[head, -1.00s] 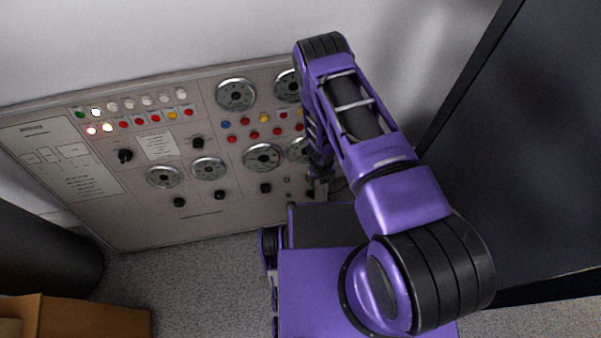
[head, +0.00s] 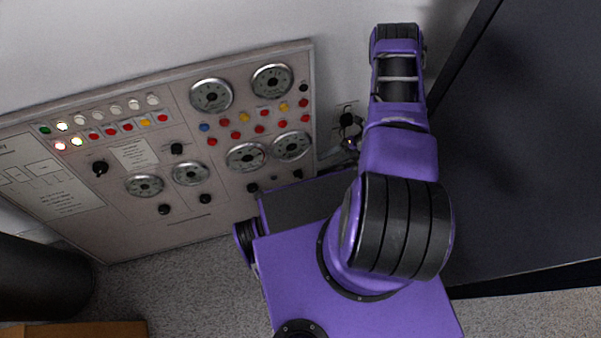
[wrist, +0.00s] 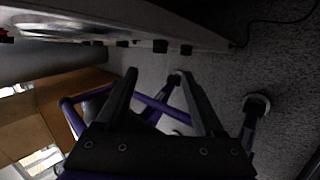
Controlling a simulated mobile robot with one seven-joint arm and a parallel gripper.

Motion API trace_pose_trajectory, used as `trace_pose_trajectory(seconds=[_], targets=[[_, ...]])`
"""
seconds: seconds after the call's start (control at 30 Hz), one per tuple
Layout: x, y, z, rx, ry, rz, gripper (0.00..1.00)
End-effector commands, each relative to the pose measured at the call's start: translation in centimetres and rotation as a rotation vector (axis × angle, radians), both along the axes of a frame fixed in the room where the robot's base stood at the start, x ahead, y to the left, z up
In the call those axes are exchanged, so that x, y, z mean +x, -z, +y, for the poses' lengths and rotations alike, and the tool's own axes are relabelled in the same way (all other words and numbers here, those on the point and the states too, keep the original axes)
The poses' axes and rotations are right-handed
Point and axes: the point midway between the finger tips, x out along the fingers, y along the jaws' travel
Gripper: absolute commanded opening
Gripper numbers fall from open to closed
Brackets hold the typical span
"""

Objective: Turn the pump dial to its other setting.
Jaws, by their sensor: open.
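The grey control panel (head: 225,215) leans against the wall at the left in the head view. I cannot tell which is the pump dial, as labels are unreadable. In the wrist view my gripper (wrist: 156,78) is open, its two dark fingers apart with nothing between them. The panel's edge with black knobs (wrist: 187,49) lies beyond the fingertips. My forearm mostly hides the gripper in the head view.
Round gauges (head: 211,95), lit lamps and coloured buttons cover the panel. A dark cabinet (head: 530,150) stands close at right. A black cylinder (head: 45,275) and a brown box (head: 80,330) are at lower left. Grey carpet (head: 180,285) is clear before the panel.

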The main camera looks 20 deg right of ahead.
Motion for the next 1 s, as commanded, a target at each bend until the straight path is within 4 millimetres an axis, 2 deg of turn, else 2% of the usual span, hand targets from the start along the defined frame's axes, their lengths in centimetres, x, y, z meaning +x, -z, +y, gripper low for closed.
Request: trace_pose_trajectory(seconds=[0.1,0.5,0.7,1.0], targets=[[0.3,2.1,2.0,0.002,-0.002,0.002,0.70],[1.4,8.2,7.7,0.000,-0.001,0.002,0.70],[1.8,9.9,9.3,-0.001,-0.001,0.000,0.70],[2.0,10.3,9.8,-0.002,-0.001,0.001,0.70]])
